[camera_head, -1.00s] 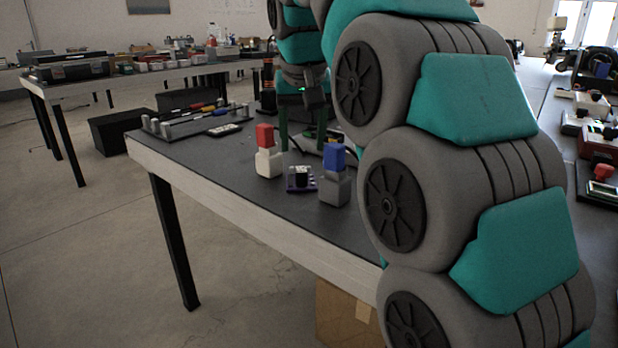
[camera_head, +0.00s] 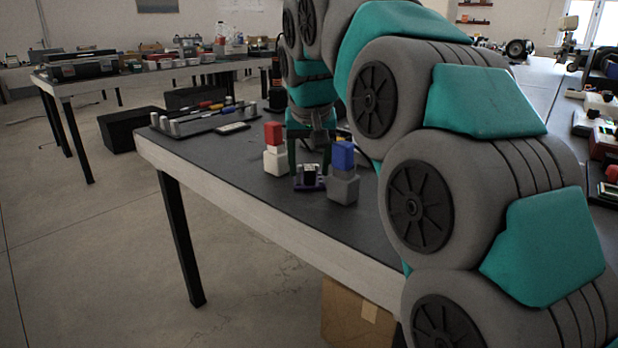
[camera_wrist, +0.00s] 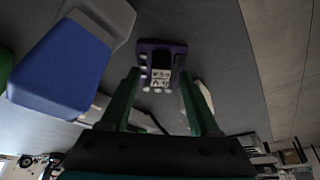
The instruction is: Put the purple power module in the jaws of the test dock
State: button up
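The purple power module (camera_head: 310,183), with a dark block on top, stands on the dark table between two taller blocks. It also shows in the wrist view (camera_wrist: 148,47), just beyond my fingertips. My gripper (camera_head: 309,168) has two green fingers spread apart, coming down around the module from above. In the wrist view my gripper (camera_wrist: 160,76) is open, with the fingertips at either side of the module's near end; I cannot tell whether they touch it. I cannot tell for sure which thing is the test dock.
A white block with a red top (camera_head: 274,150) stands close left of the module. A grey block with a blue top (camera_head: 343,175) stands close right. A rack with several pegs and tools (camera_head: 198,120) and a small flat device (camera_head: 232,128) lie farther left.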

aim_at(309, 166)
grip_shut()
dwell(0.3)
jog(key=shift+r, duration=0.1)
dwell(0.4)
jog(key=shift+w+r+p, duration=0.1)
jog(key=shift+r+p, duration=0.2)
jog(key=shift+r, duration=3.35)
jog(key=shift+r+p, duration=0.8)
jog(key=shift+r, duration=0.55)
